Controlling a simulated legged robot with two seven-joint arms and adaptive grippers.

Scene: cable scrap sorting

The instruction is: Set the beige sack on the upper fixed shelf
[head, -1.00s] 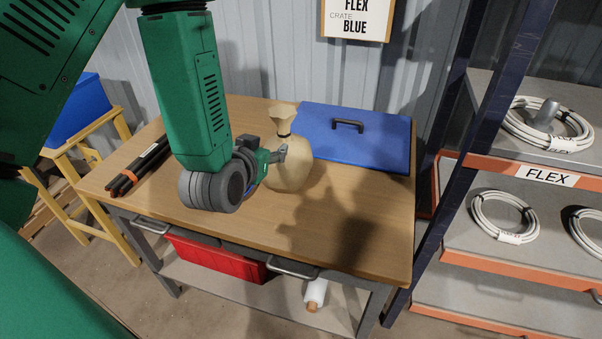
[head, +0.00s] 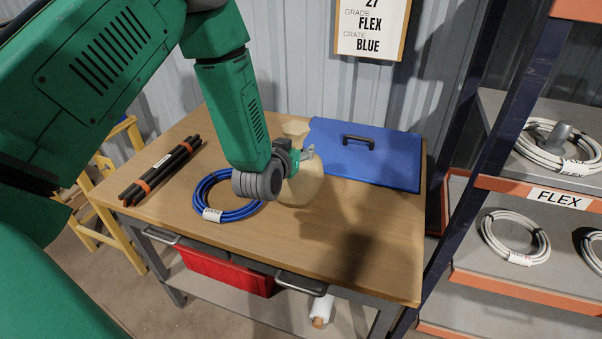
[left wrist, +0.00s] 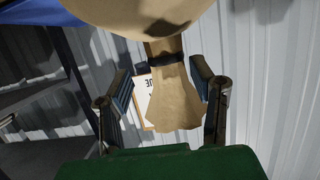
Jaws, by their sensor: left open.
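The beige sack (head: 302,187) stands on the wooden workbench, partly hidden behind my left gripper and forearm in the head view. In the left wrist view the sack's tied neck and flared top (left wrist: 173,95) lie between the two fingers. My left gripper (head: 303,157) is at the neck of the sack. Its fingers (left wrist: 165,90) are apart, one on each side of the neck, with gaps visible. A shelf unit (head: 560,182) with orange-edged levels stands at the right; I cannot tell which level is the upper fixed shelf. My right gripper is not in view.
A blue lid with a black handle (head: 390,160) lies behind the sack. A blue cable coil (head: 200,205) and black rods (head: 160,170) lie to the left. White coils (head: 515,238) are on the shelves. A dark blue post (head: 500,150) stands between bench and shelves.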

